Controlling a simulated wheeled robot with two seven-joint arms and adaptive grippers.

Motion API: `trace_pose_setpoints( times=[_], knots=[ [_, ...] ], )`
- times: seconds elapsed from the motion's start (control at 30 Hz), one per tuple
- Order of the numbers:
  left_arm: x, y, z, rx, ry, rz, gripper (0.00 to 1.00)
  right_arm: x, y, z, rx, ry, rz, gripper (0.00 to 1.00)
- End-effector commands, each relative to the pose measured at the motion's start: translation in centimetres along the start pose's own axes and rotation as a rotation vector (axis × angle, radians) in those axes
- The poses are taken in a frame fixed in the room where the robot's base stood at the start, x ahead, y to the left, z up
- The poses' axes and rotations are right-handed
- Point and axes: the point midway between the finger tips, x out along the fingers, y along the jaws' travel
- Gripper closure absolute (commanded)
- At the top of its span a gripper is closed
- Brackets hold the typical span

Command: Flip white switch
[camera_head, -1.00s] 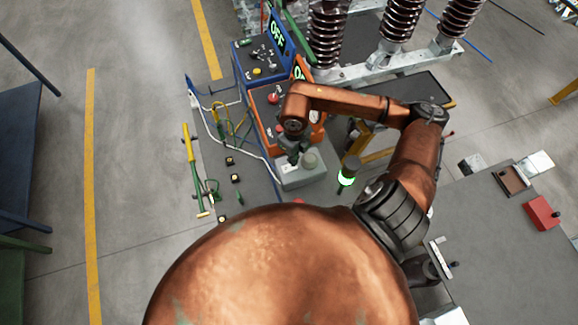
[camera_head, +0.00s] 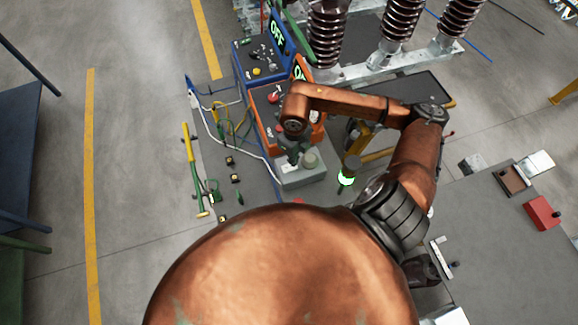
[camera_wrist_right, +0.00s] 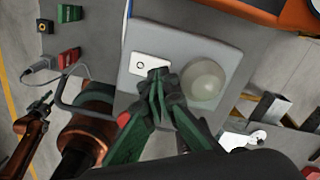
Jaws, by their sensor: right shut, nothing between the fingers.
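The white switch (camera_wrist_right: 146,46) is a small white plate with a dark round mark on a grey box (camera_wrist_right: 188,32), seen in the right wrist view. A round pale dome (camera_wrist_right: 203,82) sits beside it on the same box. My right gripper (camera_wrist_right: 158,76) is shut and empty, its tips at the lower edge of the switch; I cannot tell if they touch it. In the head view the right gripper (camera_head: 293,158) is over the grey box (camera_head: 303,180), next to the dome (camera_head: 310,158), and hides the switch. My left gripper is not in view.
An orange box (camera_head: 266,118) and a blue box (camera_head: 244,72) with an OFF display stand behind the grey box. A lamp glowing green (camera_head: 346,180) stands to its right. Cables (camera_head: 240,143) and small black blocks (camera_head: 235,178) lie to the left.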

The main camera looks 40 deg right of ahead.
Motion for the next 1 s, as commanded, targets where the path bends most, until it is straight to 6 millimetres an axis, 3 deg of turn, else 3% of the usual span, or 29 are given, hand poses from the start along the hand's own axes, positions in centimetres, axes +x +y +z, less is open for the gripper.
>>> trace_pose_setpoints(
  times=[1.0],
  knots=[
    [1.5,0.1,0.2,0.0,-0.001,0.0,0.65,1.5,0.0,0.0,0.0,0.0,0.0,1.0]
  ],
)
